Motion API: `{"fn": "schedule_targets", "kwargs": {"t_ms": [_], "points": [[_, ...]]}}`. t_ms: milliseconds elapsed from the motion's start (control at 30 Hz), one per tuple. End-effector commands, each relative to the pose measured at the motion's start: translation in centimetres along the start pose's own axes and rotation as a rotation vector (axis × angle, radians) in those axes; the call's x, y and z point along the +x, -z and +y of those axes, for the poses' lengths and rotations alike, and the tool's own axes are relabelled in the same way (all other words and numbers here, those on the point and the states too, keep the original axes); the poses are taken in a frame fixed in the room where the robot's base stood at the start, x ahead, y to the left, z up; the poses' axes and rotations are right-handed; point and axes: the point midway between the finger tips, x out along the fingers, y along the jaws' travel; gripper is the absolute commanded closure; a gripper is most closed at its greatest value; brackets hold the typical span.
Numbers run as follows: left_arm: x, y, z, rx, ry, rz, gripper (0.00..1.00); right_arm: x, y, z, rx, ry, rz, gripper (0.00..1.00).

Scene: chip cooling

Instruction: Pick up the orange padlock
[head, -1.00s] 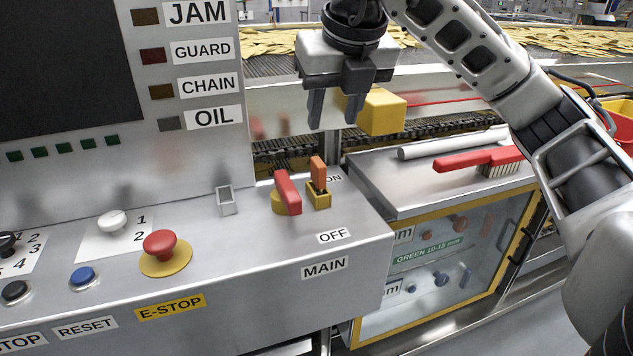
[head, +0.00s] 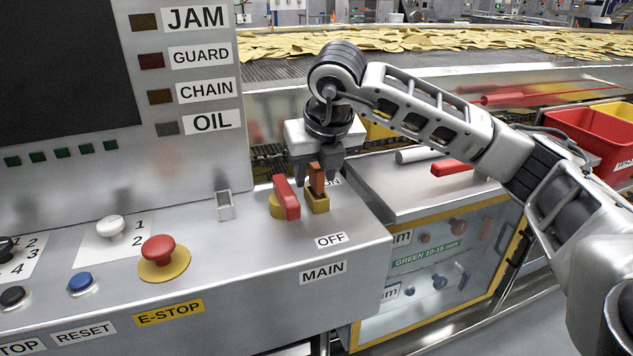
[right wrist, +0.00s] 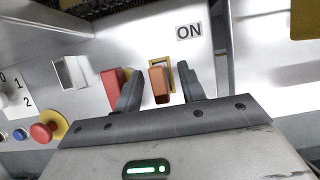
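The orange padlock (head: 317,180) stands upright in a small yellow holder (head: 318,204) on the grey control console, right of a red switch handle (head: 288,198). My right gripper (head: 315,172) has come down from above and behind it. In the right wrist view the padlock (right wrist: 159,86) lies between the two dark fingers of my right gripper (right wrist: 162,70), with a small gap on each side. The gripper is open and holds nothing. Its left finger is very near the red handle (right wrist: 112,88). My left gripper is not in view.
An empty metal bracket (head: 225,205) and a red E-stop button (head: 158,249) are on the console to the left. A red brush (head: 452,168) lies on the cabinet top to the right.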

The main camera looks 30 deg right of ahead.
Motion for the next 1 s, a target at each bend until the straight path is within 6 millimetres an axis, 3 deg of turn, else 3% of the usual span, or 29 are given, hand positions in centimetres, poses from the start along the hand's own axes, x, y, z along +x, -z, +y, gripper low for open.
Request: {"fn": "schedule_targets", "kwargs": {"t_ms": [167,300,767,1000], "points": [[0.1,0.2,0.0,-0.005,0.002,0.005,0.64,0.0,0.0,0.0,0.000,0.000,-0.001,0.63],[0.2,0.3,0.0,-0.008,0.003,0.005,0.64,0.0,0.0,0.0,0.000,0.000,-0.001,1.00],[0.2,0.0,0.0,-0.009,0.003,0.001,0.64,-0.6,-0.3,0.1,0.001,-0.003,-0.005,1.00],[0.4,-0.8,0.1,-0.009,-0.001,-0.008,0.64,-3.8,-1.1,0.2,-0.001,-0.005,-0.008,1.00]]}}
